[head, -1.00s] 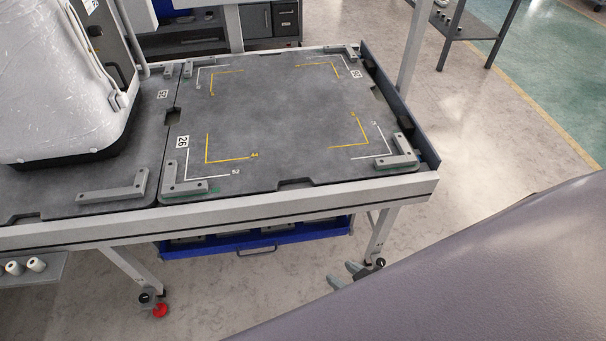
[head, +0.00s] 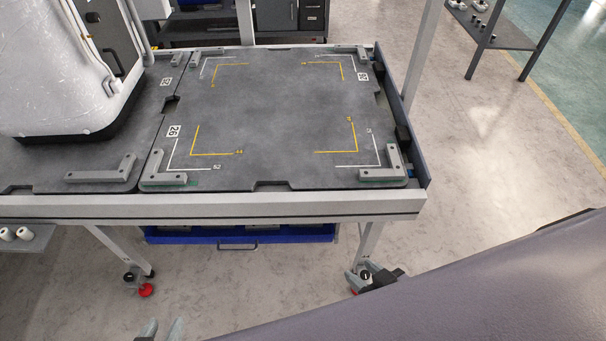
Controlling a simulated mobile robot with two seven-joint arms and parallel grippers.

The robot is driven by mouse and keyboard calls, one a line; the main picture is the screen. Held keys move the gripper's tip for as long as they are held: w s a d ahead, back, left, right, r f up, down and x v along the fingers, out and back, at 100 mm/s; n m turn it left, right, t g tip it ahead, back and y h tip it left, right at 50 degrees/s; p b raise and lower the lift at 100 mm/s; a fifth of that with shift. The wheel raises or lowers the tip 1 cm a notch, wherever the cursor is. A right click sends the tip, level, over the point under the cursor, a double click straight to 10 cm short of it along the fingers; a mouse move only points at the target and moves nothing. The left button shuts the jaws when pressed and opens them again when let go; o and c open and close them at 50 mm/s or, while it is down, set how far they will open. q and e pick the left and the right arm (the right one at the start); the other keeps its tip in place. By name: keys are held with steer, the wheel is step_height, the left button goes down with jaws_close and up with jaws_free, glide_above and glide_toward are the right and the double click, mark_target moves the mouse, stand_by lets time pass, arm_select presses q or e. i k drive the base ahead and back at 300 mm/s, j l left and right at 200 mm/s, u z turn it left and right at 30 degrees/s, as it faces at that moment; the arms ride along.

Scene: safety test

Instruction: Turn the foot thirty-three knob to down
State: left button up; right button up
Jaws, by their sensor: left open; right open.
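The workbench has two front feet in view, and no foot number is legible. The left front foot (head: 129,279) has a red knob (head: 146,290) at its base. The right front foot (head: 366,274) is largely hidden by my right gripper (head: 363,277), with a bit of red beside it. My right gripper is open, its grey fingers at that foot; I cannot tell whether they touch it. My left gripper (head: 162,326) is open and empty at the bottom edge, below and right of the red knob, with only its fingertips showing.
The workbench top (head: 270,105) has a bare grey plate with corner brackets. A blue drawer (head: 240,235) hangs under it. A white-covered machine (head: 60,70) stands on the left. Another table (head: 495,30) is at the back right. The floor to the right is clear.

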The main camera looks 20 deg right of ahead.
mark_target(129, 276)
steer(key=l, duration=1.15)
steer(key=u, duration=1.55)
steer(key=j+z, duration=0.1)
steer(key=z, duration=0.3)
steer(key=i+j+z, duration=0.1)
steer(key=z, duration=0.35)
steer(key=j+z, duration=0.85)
steer(key=j, duration=0.25)
steer(key=j+z, duration=0.15)
steer(key=j, duration=0.65)
